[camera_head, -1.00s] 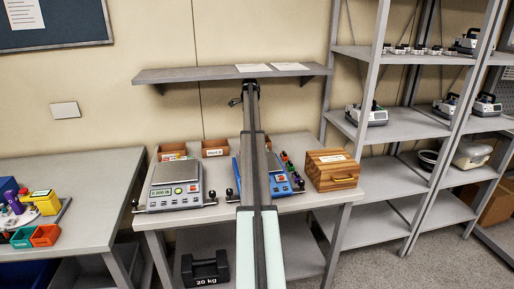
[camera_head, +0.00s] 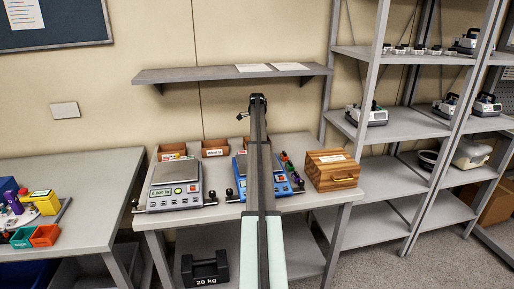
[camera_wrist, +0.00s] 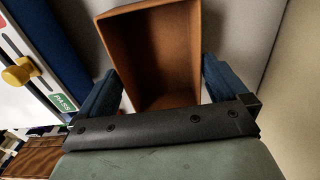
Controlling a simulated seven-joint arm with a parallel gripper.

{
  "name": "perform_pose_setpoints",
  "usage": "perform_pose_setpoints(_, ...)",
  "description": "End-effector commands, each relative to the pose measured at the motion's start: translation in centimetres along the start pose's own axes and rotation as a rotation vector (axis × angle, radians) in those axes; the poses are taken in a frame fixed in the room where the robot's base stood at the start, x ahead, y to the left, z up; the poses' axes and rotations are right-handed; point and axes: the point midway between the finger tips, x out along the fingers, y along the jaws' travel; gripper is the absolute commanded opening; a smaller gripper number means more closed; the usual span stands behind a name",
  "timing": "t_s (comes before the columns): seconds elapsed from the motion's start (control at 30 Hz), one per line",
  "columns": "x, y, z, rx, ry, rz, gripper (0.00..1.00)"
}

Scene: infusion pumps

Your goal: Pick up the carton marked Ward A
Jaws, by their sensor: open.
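An empty-looking brown open-topped carton (camera_wrist: 117,45) fills the middle of the wrist view. My gripper (camera_wrist: 162,66) is open, with one blue finger on each side of the carton's near part; I cannot tell whether they touch it. No label shows on that carton in this view. In the head view, a brown carton with a white label (camera_head: 215,152) stands at the back of the table, and another brown carton (camera_head: 172,149) stands to its left. The label lettering is too small to read surely.
A grey scale (camera_head: 175,186) and a blue device (camera_head: 282,186), partly behind my arm, stand in front of the cartons. A wooden box (camera_head: 332,170) stands at the right. A wall shelf (camera_head: 200,75) hangs above. A white panel with a PASS sticker (camera_wrist: 64,102) is close left.

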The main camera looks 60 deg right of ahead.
Motion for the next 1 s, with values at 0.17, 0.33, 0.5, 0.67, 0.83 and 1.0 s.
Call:
perform_pose_setpoints(0.17,0.30,-0.01,-0.01,0.000,0.000,0.000,1.00)
perform_pose_setpoints(0.33,0.27,-0.01,-0.01,0.000,0.000,0.000,0.90)
perform_pose_setpoints(0.5,0.26,0.00,-0.01,0.000,0.000,0.000,0.74)
perform_pose_setpoints(0.67,0.23,-0.01,0.00,0.000,0.000,0.000,0.62)
perform_pose_setpoints(0.83,0.22,-0.01,-0.01,0.000,0.000,0.000,0.61)
perform_pose_setpoints(1.0,-0.47,-0.04,-0.01,0.000,0.000,-0.001,0.61)
